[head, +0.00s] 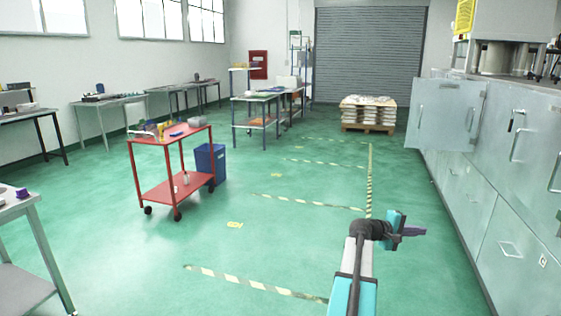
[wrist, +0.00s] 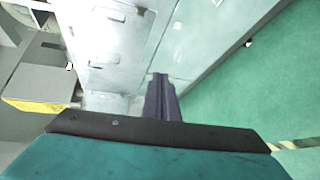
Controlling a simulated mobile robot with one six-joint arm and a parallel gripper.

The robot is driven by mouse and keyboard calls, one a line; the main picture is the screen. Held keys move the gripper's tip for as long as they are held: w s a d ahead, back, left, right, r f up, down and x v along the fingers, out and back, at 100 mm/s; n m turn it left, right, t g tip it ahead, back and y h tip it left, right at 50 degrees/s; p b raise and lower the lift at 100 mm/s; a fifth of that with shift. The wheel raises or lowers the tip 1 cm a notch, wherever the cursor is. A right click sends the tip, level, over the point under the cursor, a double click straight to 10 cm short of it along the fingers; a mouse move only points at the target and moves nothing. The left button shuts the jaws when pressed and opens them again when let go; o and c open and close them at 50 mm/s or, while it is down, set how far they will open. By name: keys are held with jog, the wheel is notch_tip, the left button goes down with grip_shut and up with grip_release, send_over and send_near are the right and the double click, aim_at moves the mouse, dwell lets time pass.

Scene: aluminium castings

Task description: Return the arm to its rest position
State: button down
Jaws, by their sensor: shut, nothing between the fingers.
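My arm reaches forward over the green floor at the lower right of the head view. My gripper (head: 424,232) sticks out to the right from its end, toward the grey cabinets, and is apart from them. In the wrist view, the dark purple fingers of my gripper (wrist: 160,78) are together with nothing between them. They show in front of the cabinet doors and the floor.
Grey cabinets (head: 480,205) line the right side, with one door (head: 446,114) standing open. A red cart (head: 165,189) and a blue bin (head: 205,165) stand at left. A loaded pallet (head: 367,127) lies ahead before the shutter. The floor between is clear.

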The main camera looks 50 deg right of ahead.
jog(key=w+a+f+n+t+y, duration=0.1)
jog(key=w+a+f+n+t, duration=0.1)
jog(key=w+a+f, duration=0.8)
jog(key=w+a+f+n+t, duration=0.25)
jog(key=w+a+f, duration=0.35)
jog(key=w+f, duration=0.5)
jog(key=w+a+f+n+t+y, duration=0.1)
jog(key=w+a+f, duration=0.5)
jog(key=a, duration=0.4)
jog(key=w+a+f+n+t+y, duration=0.1)
jog(key=w+a+f+y, duration=0.1)
jog(key=w+a+f, duration=0.55)
jog(key=s+a+f+n+y, duration=0.1)
jog(key=s+a+f, duration=0.35)
jog(key=a, duration=0.65)
jog(key=s+a+f+n+y, duration=0.1)
jog(key=s+a+f+y, duration=0.15)
jog(key=a+f, duration=0.55)
jog(key=s+a+f+y, duration=0.1)
jog(key=s+a+f, duration=0.3)
jog(key=a, duration=0.9)
jog(key=s+a+f+m+g+y, duration=0.2)
jog(key=s+a+m+g+y, duration=0.1)
jog(key=s+a, duration=1)
jog(key=shift+s+a+g+y, duration=0.35)
jog(key=shift+a+g+y, duration=0.1)
jog(key=shift+a+y, duration=0.4)
